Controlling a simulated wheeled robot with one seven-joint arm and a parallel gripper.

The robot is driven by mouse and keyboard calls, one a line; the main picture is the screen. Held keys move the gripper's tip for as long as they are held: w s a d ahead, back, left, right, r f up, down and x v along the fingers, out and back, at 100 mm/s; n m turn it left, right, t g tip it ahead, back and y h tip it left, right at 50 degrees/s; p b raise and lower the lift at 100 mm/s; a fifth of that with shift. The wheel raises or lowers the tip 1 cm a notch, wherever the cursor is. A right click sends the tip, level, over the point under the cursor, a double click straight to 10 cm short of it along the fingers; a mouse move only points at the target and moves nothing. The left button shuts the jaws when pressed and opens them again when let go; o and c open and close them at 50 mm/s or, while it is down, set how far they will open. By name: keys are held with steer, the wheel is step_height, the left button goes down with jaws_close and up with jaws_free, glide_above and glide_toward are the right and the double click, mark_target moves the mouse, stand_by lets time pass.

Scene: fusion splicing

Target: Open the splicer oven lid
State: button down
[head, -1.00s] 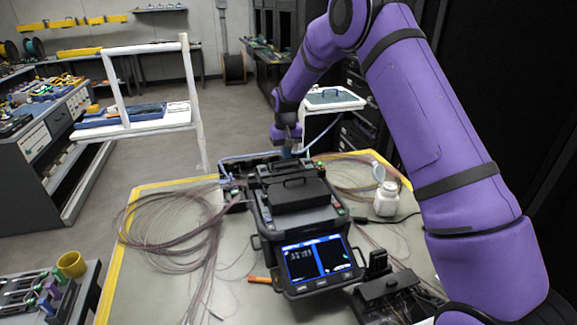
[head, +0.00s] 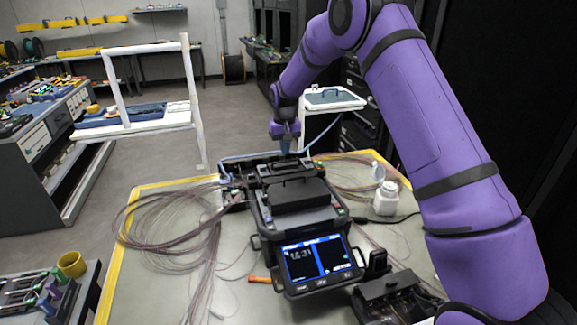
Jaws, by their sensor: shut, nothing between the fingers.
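The black fusion splicer (head: 330,222) stands on the table with its lit blue screen (head: 318,262) facing me. Its large top cover (head: 293,196) is down. The oven section (head: 280,168) lies at the splicer's far end, behind that cover. Its lid looks down, but it is too small to be sure. My gripper (head: 286,148) hangs from the purple arm just above and behind the oven section. It is shut and empty. Whether the fingertips touch the lid cannot be told from this view.
Loose coils of fiber (head: 165,215) lie left of the splicer. A white bottle (head: 386,200) and a black device (head: 390,290) are at the right. An orange tool (head: 259,279) lies by the screen.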

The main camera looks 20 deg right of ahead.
stand_by(0.3)
steer(key=w+r, duration=0.3)
steer(key=r, duration=0.5)
stand_by(0.6)
steer(key=shift+r, duration=0.1)
stand_by(0.6)
